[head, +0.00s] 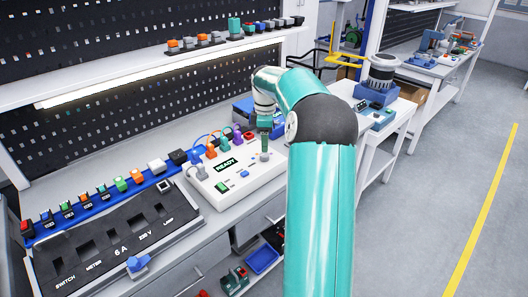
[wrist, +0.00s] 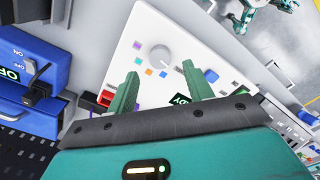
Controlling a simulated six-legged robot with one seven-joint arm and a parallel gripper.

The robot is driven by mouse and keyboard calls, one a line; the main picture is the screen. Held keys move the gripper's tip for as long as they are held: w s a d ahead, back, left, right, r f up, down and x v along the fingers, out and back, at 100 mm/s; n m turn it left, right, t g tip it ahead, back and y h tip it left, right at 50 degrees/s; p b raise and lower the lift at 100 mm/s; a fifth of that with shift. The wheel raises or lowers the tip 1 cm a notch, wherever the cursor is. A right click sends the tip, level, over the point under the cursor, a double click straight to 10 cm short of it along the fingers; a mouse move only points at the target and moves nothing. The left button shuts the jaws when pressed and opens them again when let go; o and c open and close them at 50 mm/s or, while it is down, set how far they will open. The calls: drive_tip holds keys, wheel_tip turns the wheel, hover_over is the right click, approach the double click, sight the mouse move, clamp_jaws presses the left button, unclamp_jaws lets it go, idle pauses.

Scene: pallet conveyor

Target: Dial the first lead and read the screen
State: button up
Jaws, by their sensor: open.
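The white test console (head: 262,181) stands on the bench, and its screen (head: 226,165) reads READY in green. A grey round knob (head: 265,156) sits near its right end. In the wrist view the knob (wrist: 160,56) is ringed by small coloured marks, including purple, orange and blue; I cannot tell its setting. My gripper (head: 265,146) is above the knob. In the wrist view my gripper (wrist: 160,82) is open and empty, its fingers apart, with the knob beyond the tips. Coloured lead plugs, including an orange one (head: 211,152) and a purple one (head: 237,140), stand along the console's back.
A black tray (head: 92,250) with labelled cutouts lies left of the console. Behind it runs a blue rail (head: 98,208) with several coloured parts. A blue box (wrist: 28,80) with a switch stands beside the console. A shelf (head: 130,72) overhangs the back.

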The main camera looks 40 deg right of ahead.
sight(264, 154)
wheel_tip(264, 154, down, 5)
drive_tip(key=shift+w+a+f, duration=0.1)
drive_tip(key=shift+f, duration=0.05)
drive_tip(key=shift+c, duration=0.2)
drive_tip(key=c, duration=0.9)
